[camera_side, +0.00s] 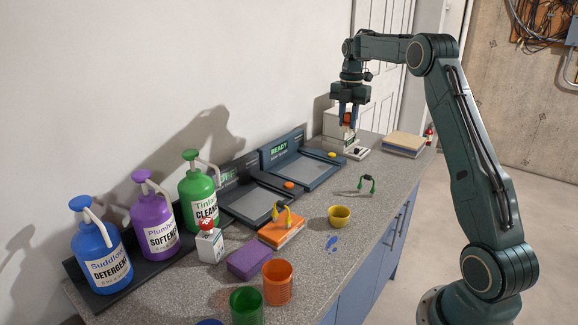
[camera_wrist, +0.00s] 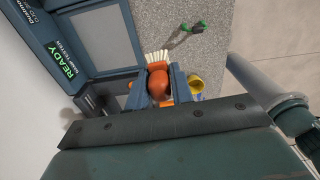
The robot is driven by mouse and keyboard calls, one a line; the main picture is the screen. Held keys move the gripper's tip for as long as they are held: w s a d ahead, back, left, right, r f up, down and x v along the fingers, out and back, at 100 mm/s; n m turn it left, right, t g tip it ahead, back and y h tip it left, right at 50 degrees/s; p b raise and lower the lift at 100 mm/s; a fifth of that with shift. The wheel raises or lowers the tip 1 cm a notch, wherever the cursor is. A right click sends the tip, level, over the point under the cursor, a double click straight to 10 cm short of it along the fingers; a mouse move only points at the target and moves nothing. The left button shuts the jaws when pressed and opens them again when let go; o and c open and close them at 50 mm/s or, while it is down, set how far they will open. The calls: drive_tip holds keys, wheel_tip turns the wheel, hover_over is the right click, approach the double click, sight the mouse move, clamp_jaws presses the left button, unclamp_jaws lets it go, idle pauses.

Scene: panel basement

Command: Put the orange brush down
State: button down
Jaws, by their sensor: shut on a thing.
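The orange brush (camera_wrist: 158,82) is between the fingers of my gripper (camera_wrist: 159,88) in the wrist view, with its pale bristles pointing toward the top of the picture. In the side view my gripper (camera_side: 347,115) points down and is shut on the brush (camera_side: 347,118), which shows as a small orange-red patch. The brush is held above the far part of the grey counter (camera_side: 385,178), in front of a white device. The fingers hide part of the brush.
Two dark stations with screens, one reading READY (camera_side: 280,149), stand along the wall. Large pump bottles stand at left. Bare counter lies around the green-handled tool.

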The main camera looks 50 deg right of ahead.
hover_over(374, 177)
drive_tip(key=shift+s+m, duration=0.1)
drive_tip(key=shift+m, duration=0.2)
drive_tip(key=shift+a+f, duration=0.1)
wheel_tip(374, 177, down, 16)
drive_tip(key=shift+r, duration=0.2)
drive_tip(key=shift+f, duration=2.15)
drive_tip(key=shift+f, duration=0.15)
drive_tip(key=c, duration=1.2)
unclamp_jaws()
